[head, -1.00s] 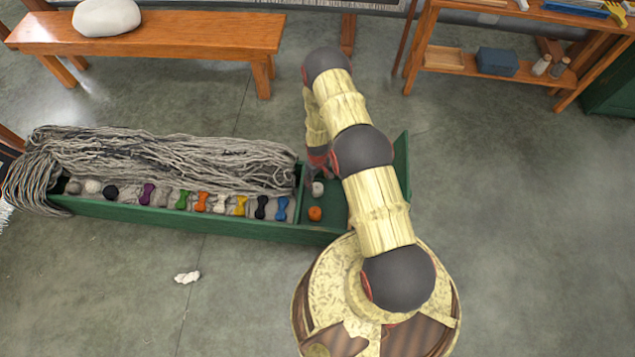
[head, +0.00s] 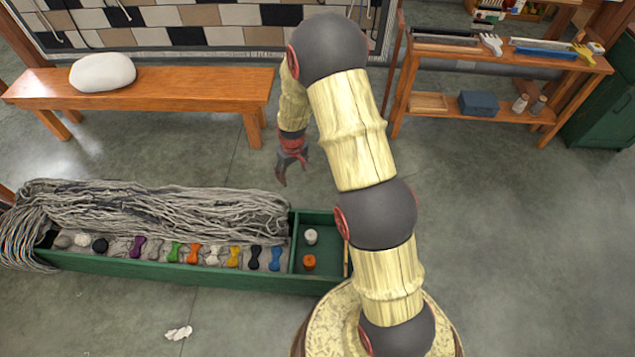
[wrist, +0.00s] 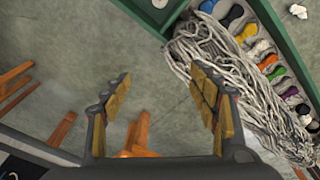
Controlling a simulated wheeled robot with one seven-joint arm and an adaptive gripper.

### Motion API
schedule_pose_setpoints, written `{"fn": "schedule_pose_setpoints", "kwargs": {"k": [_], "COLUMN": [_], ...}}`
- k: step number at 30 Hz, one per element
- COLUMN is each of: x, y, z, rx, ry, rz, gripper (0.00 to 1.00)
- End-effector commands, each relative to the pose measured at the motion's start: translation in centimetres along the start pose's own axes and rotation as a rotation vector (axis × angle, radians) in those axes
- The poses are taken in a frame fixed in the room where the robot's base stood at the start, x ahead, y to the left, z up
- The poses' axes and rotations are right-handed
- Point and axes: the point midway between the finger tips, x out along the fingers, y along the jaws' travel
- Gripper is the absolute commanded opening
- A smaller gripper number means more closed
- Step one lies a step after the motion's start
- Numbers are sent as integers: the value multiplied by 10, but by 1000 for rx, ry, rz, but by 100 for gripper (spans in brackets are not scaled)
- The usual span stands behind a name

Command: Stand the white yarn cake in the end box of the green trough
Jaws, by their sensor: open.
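The white yarn cake (head: 311,237) stands in the end box of the green trough (head: 322,217), behind an orange yarn cake (head: 309,262). The two look apart. My gripper (head: 281,181) is open and empty, raised behind the trough and to the left of the end box. In the wrist view the fingers (wrist: 160,100) are spread with bare floor between them. The white cake shows at the top edge of the wrist view (wrist: 160,3), partly cut off. My arm hides the right end of the box in the head view.
Grey yarn strands (head: 150,213) fill the back of the trough's long part, with a row of small coloured skeins along its front. A wooden bench (head: 190,95) with a white cushion-like bundle (head: 103,72) stands behind. A white scrap (head: 178,333) lies on open floor in front.

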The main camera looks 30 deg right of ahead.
Motion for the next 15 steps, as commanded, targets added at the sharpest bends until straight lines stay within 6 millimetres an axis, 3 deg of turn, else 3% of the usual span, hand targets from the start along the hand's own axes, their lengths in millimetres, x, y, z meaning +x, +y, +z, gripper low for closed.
{"fn": "schedule_pose_setpoints", "kwargs": {"k": [1, 3, 15], "x": [-23, -51, -198], "y": [-2, -5, -29], "z": [-4, -5, 14], "rx": [3, 8, 40], "ry": [16, 29, 109], "rz": [4, 6, 17], "gripper": [60, 60, 60]}}
